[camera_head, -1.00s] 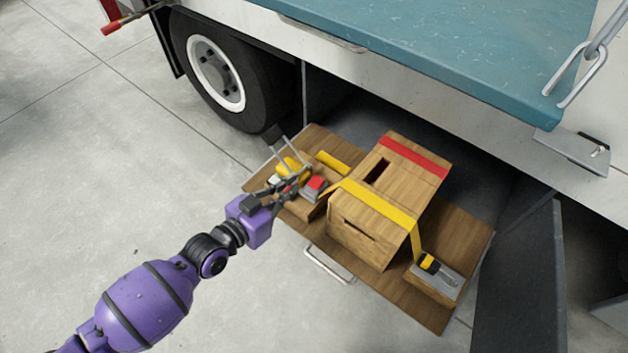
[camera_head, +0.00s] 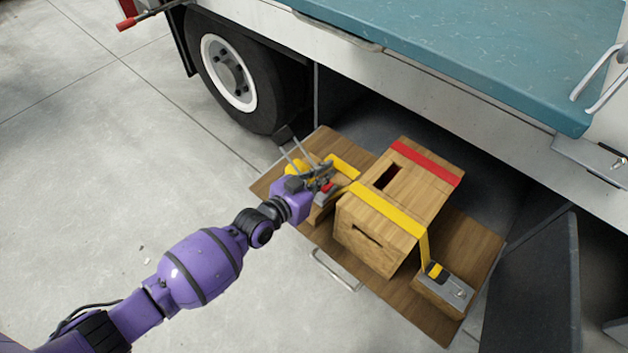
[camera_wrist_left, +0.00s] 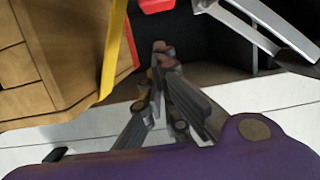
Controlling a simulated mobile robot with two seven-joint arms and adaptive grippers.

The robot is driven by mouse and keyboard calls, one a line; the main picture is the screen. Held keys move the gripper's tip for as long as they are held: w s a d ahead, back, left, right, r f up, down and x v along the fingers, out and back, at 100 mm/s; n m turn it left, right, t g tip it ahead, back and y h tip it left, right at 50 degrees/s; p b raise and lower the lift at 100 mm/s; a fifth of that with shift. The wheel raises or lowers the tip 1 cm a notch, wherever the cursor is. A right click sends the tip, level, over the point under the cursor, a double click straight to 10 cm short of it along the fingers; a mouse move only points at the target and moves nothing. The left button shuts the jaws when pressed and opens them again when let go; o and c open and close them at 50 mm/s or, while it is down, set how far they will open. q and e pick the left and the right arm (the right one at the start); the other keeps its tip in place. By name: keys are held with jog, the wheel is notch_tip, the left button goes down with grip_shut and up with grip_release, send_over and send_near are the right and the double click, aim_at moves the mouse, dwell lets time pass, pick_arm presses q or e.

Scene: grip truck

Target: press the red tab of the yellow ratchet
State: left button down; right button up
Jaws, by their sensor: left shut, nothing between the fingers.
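The yellow ratchet sits on a small wooden block at the left of the wooden board. It is largely hidden by my gripper. Its red tab (camera_head: 327,187) shows just beside the fingers, and a red piece (camera_wrist_left: 156,5) shows at the top of the left wrist view. A yellow strap (camera_head: 390,211) runs from there over a wooden box (camera_head: 368,246); it also crosses the left wrist view (camera_wrist_left: 113,50). My left gripper (camera_head: 320,174) is shut and empty above the ratchet. Its fingertips (camera_wrist_left: 163,55) are together. I cannot tell whether they touch anything. My right gripper is not in view.
A second buckle (camera_head: 437,271) with a yellow and black part sits on a block at the right. A red strap (camera_head: 428,163) lies across the box. The truck wheel (camera_head: 232,75) and bed (camera_head: 480,50) stand behind.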

aim_at(325, 186)
pick_arm(q)
jog(key=shift+a+f+b, duration=0.1)
jog(key=shift+f+b, duration=0.2)
jog(key=shift+f, duration=1.1)
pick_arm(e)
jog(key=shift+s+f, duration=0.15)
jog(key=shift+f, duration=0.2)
pick_arm(q)
jog(key=shift+s, duration=0.1)
